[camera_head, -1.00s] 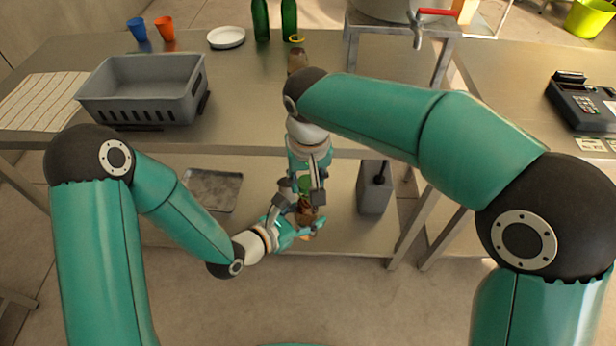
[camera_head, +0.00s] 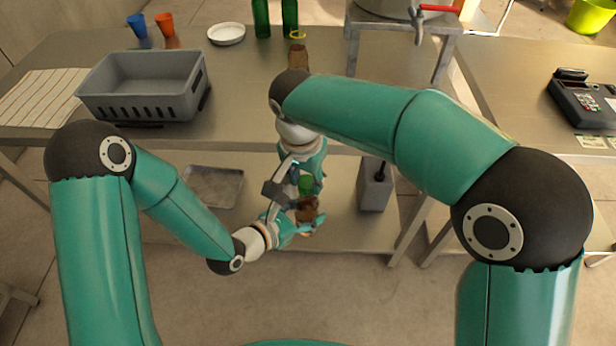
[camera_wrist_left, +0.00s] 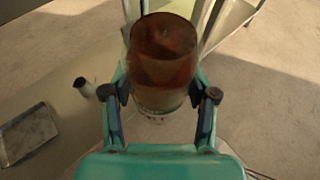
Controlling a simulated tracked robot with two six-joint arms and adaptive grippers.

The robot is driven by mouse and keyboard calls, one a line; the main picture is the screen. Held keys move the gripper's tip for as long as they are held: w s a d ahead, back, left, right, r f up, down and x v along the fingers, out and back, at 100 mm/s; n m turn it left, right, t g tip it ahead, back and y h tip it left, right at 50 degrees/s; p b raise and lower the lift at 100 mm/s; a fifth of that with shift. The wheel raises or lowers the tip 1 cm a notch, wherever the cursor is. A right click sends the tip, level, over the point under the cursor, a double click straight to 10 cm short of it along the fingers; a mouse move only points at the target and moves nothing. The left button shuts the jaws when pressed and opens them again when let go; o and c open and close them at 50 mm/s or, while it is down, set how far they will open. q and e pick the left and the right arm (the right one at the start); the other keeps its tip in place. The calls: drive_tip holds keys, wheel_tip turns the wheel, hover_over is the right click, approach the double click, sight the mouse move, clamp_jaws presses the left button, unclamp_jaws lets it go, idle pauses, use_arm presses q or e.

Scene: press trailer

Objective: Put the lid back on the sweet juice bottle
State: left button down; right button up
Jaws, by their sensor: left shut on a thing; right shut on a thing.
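My left gripper (camera_head: 300,218) is shut around a brown bottle (camera_head: 307,210) and holds it in front of the lower shelf. In the left wrist view the bottle (camera_wrist_left: 162,55) is reddish brown and see-through, with a pale lower part between the two fingers. My right gripper (camera_head: 282,184) is just above and left of the bottle, apart from its top as far as I can see. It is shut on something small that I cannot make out. No lid shows clearly. A green thing (camera_head: 306,184) shows behind the bottle; I cannot tell what it is.
On the upper steel table stand a grey crate (camera_head: 140,108), a white plate (camera_head: 226,34), blue and orange cups, green bottles and a brown bottle (camera_head: 298,57). The lower shelf holds a tray (camera_head: 214,187) and a grey box (camera_head: 375,188).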

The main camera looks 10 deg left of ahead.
drive_tip(key=m, duration=0.7)
drive_tip(key=shift+w+a+h, duration=0.15)
drive_tip(key=shift+a+h, duration=0.05)
drive_tip(key=shift+h, duration=0.1)
drive_tip(key=m+g, duration=0.1)
drive_tip(key=m, duration=0.3)
drive_tip(key=shift+w+m, duration=0.1)
drive_tip(key=shift+m, duration=0.2)
drive_tip(key=m, duration=0.5)
drive_tip(key=shift+w+g, duration=0.1)
drive_tip(key=shift+g, duration=0.2)
drive_tip(key=m, duration=0.5)
drive_tip(key=shift+w, duration=0.15)
drive_tip(key=o, duration=0.7)
drive_tip(key=shift+d, duration=0.1)
